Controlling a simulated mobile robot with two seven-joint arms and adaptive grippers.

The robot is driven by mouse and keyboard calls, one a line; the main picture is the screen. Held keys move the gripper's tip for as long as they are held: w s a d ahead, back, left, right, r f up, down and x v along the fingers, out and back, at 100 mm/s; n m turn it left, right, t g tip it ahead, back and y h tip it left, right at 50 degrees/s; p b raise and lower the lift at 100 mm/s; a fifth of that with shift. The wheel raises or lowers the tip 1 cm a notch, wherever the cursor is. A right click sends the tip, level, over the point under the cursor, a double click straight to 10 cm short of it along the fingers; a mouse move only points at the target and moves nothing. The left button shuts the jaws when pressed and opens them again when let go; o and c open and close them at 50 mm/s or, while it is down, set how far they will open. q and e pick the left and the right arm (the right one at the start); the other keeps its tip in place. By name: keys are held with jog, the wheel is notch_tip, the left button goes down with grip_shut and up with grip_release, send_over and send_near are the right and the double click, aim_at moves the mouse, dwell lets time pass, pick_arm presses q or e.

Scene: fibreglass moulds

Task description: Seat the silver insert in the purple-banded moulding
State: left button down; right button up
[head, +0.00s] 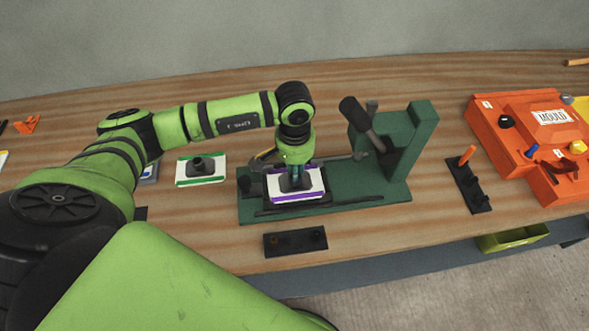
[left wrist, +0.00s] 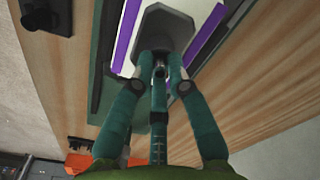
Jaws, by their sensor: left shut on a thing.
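The purple-banded moulding (head: 312,194) is a white plate with purple stripes and a dark grey raised middle. It lies in a dark holder on the green fixture's base. In the left wrist view the moulding (left wrist: 199,7) shows at the top, around its grey middle. My left gripper (head: 295,184) points down over this middle. In the left wrist view its fingers (left wrist: 160,58) are shut on a small greyish piece, seemingly the silver insert (left wrist: 160,72), mostly hidden between them. I cannot tell whether the insert touches the moulding. My right gripper is not in view.
The green fixture (head: 425,140) has a black-handled lever (head: 355,115) standing right of my gripper. A green-banded moulding (head: 214,178) lies to the left. A dark rack (head: 282,244) lies in front; another rack (head: 468,182) holds an orange peg. An orange mould box (head: 500,135) stands at right.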

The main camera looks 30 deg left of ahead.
pick_arm(q)
jog(key=shift+s+f, duration=0.45)
jog(key=shift+f, duration=0.25)
jog(key=c, duration=1.2)
grip_release()
jog(key=shift+w, duration=0.1)
jog(key=shift+w+a+f, duration=0.1)
